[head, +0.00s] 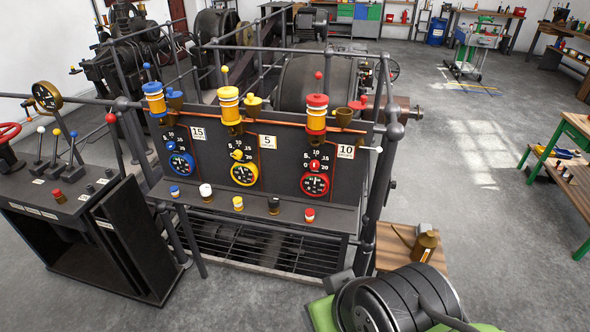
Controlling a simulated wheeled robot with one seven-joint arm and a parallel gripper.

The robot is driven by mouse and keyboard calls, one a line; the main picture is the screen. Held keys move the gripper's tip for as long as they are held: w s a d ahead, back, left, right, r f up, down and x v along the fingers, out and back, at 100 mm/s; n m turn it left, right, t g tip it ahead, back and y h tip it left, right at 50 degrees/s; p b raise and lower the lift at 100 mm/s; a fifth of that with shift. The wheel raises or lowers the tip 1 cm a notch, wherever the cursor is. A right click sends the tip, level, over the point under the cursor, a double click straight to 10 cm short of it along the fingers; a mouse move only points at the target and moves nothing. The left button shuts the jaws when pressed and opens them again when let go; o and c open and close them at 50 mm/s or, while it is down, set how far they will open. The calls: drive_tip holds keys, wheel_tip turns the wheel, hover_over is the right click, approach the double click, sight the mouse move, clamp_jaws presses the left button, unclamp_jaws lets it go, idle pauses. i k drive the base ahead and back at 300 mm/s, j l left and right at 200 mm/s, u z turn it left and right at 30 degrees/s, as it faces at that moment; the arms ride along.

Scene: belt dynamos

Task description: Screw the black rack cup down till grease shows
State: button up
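The black rack cup (273,205) is a small dark cup standing on the front ledge of the black panel rack (215,211). It is between a yellow-topped cup (238,204) on its left and a red-topped cup (310,215) on its right. No grease can be made out at it from this distance. A blue-topped cup (175,191) and a white-topped cup (206,192) stand further left on the ledge. My gripper is not in view; dark rounded parts at the lower right appear to be my arm, apart from the cups.
Above the ledge are blue, yellow and red dials with tall oilers (317,115). Grey railings (378,200) flank the rack. A lever console (70,200) stands left. A brass oil can (425,245) sits on a wooden surface right.

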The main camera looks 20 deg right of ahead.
sight(274, 200)
drive_tip(key=i+j+z, duration=0.3)
drive_tip(key=i, duration=0.2)
drive_tip(key=i+j+z, duration=0.25)
drive_tip(key=i, duration=0.2)
